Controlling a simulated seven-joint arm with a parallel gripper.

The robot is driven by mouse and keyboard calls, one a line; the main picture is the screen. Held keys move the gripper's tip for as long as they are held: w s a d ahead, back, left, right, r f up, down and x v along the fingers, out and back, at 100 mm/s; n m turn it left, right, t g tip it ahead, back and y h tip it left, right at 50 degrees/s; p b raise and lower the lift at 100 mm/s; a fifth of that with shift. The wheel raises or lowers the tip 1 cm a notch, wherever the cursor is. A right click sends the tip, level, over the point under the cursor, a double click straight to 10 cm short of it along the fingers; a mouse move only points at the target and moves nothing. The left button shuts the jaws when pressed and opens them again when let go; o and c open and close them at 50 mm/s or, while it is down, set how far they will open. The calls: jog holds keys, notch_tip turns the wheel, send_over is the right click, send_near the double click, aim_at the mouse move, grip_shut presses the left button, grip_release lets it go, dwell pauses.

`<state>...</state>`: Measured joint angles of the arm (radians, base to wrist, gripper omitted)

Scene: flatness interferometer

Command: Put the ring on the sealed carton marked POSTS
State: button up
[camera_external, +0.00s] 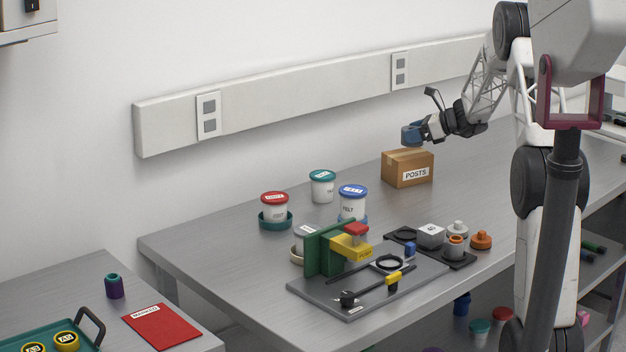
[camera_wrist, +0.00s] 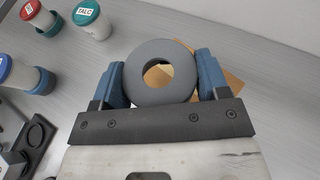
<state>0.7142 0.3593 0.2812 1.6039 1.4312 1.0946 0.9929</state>
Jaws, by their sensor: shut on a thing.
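The sealed carton marked POSTS (camera_external: 398,174) stands on the grey bench, a tan box with a white label on its front. My gripper (camera_external: 411,134) is just above the carton's top. In the wrist view a thick grey ring (camera_wrist: 160,96) sits between the two blue fingers of my gripper (camera_wrist: 160,78), which are shut on its outer sides. The ring looks level, and its hole faces the camera. Part of the tan carton (camera_wrist: 212,80) shows beneath and to the right of it. The external view does not clearly show the ring or the gap under it.
Jars with red (camera_external: 274,208), teal (camera_external: 322,188) and blue (camera_external: 352,204) lids stand left of the carton. A grey fixture board (camera_external: 325,299) with a green block and yellow clamp lies nearer the front. The bench around the carton is clear.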

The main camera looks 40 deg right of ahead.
aim_at(409, 153)
jog(key=shift+w+d+f, duration=0.1)
jog(key=shift+w+d, duration=0.4)
jog(key=shift+w, duration=0.3)
jog(key=shift+w+d+f, duration=0.1)
jog(key=shift+w+d, duration=0.35)
jog(key=shift+w, duration=0.35)
jog(key=shift+f, duration=1.7)
jog(key=shift+f, duration=0.15)
jog(key=o, duration=0.9)
jog(key=v, duration=1.2)
jog(key=shift+s, duration=0.1)
